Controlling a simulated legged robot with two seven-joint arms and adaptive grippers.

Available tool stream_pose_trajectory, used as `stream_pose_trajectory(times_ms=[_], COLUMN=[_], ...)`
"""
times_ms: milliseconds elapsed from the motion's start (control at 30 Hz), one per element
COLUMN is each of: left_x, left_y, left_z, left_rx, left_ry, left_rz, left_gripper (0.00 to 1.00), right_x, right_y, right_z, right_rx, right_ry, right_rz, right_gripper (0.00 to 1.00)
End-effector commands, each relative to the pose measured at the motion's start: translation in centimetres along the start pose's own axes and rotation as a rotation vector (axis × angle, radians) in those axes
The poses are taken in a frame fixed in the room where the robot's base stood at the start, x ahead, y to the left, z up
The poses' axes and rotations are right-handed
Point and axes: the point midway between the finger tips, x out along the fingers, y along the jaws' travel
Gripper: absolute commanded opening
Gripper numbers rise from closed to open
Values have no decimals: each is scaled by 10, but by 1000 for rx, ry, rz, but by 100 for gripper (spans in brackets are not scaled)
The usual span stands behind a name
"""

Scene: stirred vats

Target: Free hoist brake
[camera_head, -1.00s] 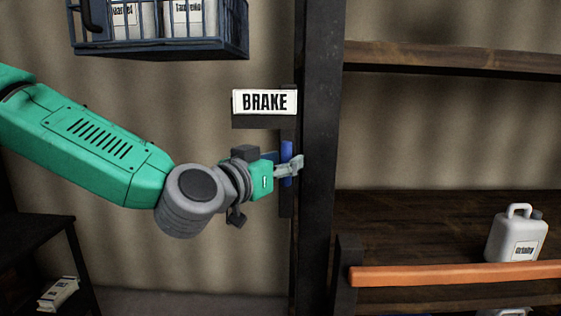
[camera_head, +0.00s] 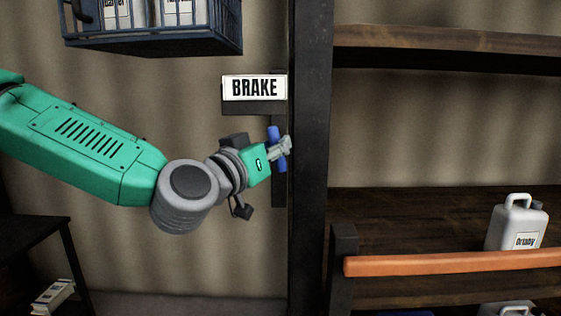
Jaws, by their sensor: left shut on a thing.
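The blue brake handle (camera_head: 273,134) is below a white sign (camera_head: 254,88) reading BRAKE, beside a dark upright post. My left gripper (camera_head: 281,148) is shut on the blue handle, whose ends show above and below the fingers. The handle is tilted a little, its top to the left. The fingers hide its middle. My right gripper is not in view.
A blue wire basket (camera_head: 152,40) with white labelled containers hangs at the upper left. A dark post (camera_head: 309,170) stands just right of the handle. Shelves on the right hold a white jug (camera_head: 517,225) behind an orange bar (camera_head: 450,263).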

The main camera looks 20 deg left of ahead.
Motion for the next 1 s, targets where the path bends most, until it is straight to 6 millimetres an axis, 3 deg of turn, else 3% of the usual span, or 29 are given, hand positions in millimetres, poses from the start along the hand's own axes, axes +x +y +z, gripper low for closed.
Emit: stream_pose_trajectory(times_ms=[33,500,1000], left_x=[-4,-4,-4], left_y=[-1,-4,-7], left_z=[15,19,22], left_rx=[-35,-407,-798], left_ry=[8,250,511], left_rz=[2,-2,-10], left_gripper=[0,0,0], right_x=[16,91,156], right_y=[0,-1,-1], right_z=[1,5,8], right_rx=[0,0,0], right_ry=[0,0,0], right_rz=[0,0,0], right_gripper=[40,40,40])
